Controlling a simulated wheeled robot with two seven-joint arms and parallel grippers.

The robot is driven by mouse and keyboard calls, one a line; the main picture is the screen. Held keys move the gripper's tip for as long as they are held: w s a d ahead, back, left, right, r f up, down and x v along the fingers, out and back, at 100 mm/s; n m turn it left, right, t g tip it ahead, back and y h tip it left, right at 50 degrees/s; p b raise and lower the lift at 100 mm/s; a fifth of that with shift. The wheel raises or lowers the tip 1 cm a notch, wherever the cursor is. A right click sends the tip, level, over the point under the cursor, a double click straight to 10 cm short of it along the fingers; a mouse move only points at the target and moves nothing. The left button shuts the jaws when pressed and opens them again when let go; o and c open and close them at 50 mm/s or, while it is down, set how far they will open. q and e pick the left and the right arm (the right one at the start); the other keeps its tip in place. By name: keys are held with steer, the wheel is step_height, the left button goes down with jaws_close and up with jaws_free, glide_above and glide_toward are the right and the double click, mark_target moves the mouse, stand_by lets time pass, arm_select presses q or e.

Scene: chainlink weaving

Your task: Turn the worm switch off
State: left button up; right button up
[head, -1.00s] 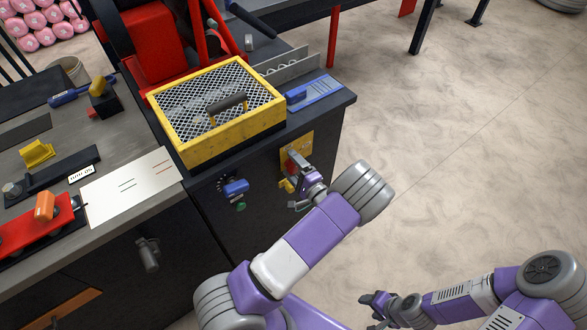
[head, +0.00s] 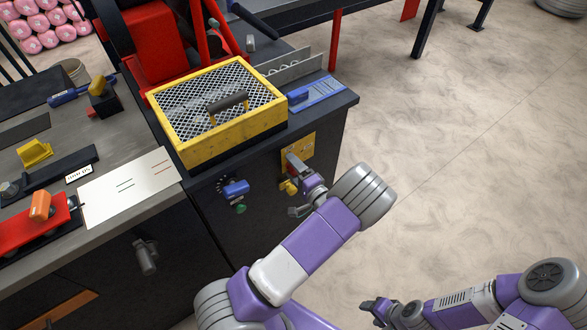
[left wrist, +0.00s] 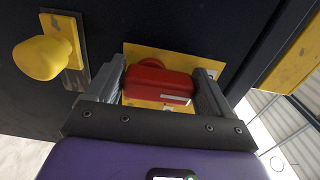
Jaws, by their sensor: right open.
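A red switch handle (left wrist: 158,82) sits on a yellow plate (left wrist: 148,52) on the dark cabinet front. I take it to be the worm switch, but no readable label confirms this. In the head view the plate (head: 305,144) is partly hidden behind my left gripper (head: 300,173). In the left wrist view, the two fingers of my left gripper (left wrist: 160,90) lie on either side of the red handle, very close to it. I cannot tell whether they press on it. My right gripper (head: 373,309) is open and empty over the floor at lower right.
A yellow knob (left wrist: 40,58) is left of the red handle in the wrist view. A blue switch (head: 236,188) and a green button (head: 240,209) are on the same cabinet front. A yellow mesh-topped box (head: 208,146) stands above. Open floor (head: 470,170) lies to the right.

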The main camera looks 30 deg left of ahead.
arm_select(q)
steer(key=o, duration=0.3)
steer(key=v, duration=0.7)
steer(key=shift+d+p, duration=0.3)
steer(key=shift+p, duration=0.15)
steer(key=shift+s, duration=0.1)
